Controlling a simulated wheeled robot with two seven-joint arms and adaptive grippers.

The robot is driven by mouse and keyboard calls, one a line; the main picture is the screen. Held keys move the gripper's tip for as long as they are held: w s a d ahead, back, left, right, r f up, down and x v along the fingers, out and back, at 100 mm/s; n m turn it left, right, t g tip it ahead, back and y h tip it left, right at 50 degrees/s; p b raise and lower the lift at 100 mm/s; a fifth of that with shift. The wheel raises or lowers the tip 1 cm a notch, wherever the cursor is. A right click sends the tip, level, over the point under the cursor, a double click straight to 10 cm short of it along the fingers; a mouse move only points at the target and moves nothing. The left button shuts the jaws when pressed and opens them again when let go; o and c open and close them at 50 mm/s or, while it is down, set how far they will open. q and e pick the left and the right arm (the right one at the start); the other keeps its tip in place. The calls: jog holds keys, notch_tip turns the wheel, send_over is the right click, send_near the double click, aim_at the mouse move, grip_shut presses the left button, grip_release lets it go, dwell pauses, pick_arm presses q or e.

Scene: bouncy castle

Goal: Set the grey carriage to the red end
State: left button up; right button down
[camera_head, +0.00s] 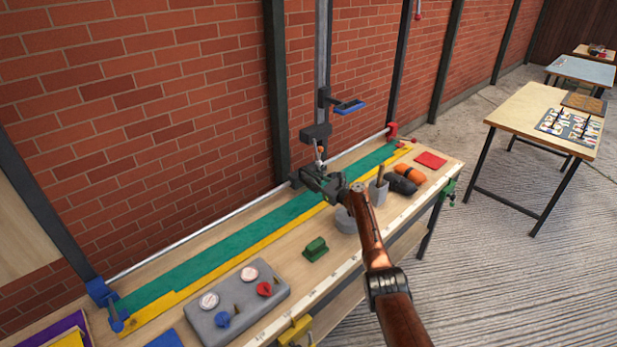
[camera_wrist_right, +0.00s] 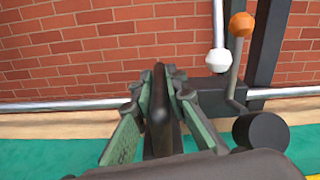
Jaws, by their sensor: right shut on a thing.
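A silver rail (camera_head: 200,232) runs along the back of the workbench, from a blue end bracket (camera_head: 101,292) at the near left to a red end bracket (camera_head: 391,131) at the far right. The grey carriage (camera_head: 297,180) sits on the rail between the ends, past the middle towards the red one, partly hidden by my gripper. In the wrist view its grey body (camera_wrist_right: 217,88) shows at the rail. My right gripper (camera_head: 318,178) is at the carriage, its green-padded fingers shut on a dark upright piece (camera_wrist_right: 161,110), apparently its handle. My left gripper is not in view.
A grey post (camera_head: 322,50) with a blue-edged arm (camera_head: 349,107) rises behind my gripper. On the bench are a green block (camera_head: 315,249), a grey panel with knobs (camera_head: 238,305), a grey cup (camera_head: 378,192) and a red square (camera_head: 431,160). Green and yellow strips lie along the rail.

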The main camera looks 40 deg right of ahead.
aim_at(320, 182)
jog(key=c, duration=1.9)
grip_release()
jog(key=shift+c, duration=0.2)
jog(key=shift+s+d+f, duration=0.1)
jog(key=shift+s+d, duration=0.05)
jog(key=shift+s, duration=0.55)
jog(key=s, duration=1)
jog(key=shift+s+d, duration=0.25)
jog(key=shift+d, duration=0.15)
jog(key=shift+c, duration=0.5)
